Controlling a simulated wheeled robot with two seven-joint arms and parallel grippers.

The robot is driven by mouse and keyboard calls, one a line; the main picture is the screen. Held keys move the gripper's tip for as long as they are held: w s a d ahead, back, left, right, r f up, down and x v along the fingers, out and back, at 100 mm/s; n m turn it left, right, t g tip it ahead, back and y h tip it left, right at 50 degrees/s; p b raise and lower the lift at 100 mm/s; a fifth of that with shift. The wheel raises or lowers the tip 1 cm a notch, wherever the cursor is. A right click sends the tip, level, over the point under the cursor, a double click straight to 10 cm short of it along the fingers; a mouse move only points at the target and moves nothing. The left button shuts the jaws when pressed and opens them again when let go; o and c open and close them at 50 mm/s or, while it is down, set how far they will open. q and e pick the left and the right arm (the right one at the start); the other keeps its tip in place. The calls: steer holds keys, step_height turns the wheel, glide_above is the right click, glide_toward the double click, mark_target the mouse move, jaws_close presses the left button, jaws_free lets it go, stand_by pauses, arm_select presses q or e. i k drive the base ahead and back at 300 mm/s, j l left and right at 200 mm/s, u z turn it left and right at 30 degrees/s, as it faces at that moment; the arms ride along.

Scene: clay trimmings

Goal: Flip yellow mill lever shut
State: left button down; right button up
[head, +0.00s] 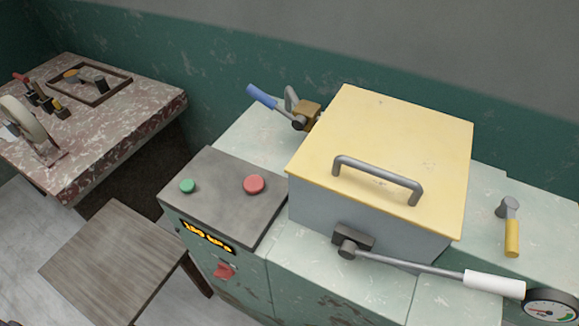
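The lever with a yellow grip (512,238) stands on the pale green mill top (485,205), right of the yellow-lidded box. Its grey pivot is at the back and its yellow grip points toward the front. Nothing touches it. The box has a closed yellow lid (400,130) with a grey bar handle (378,176). Neither of my grippers is in view.
A white-gripped lever (493,284) extends right from the box front, near a round gauge (548,308). A blue-gripped lever (262,96) is at back left. A control panel (222,198) has green and red buttons. A wooden stool (115,260) and tool table (130,120) stand left.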

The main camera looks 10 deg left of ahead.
mark_target(508, 206)
steer(key=z, duration=1.35)
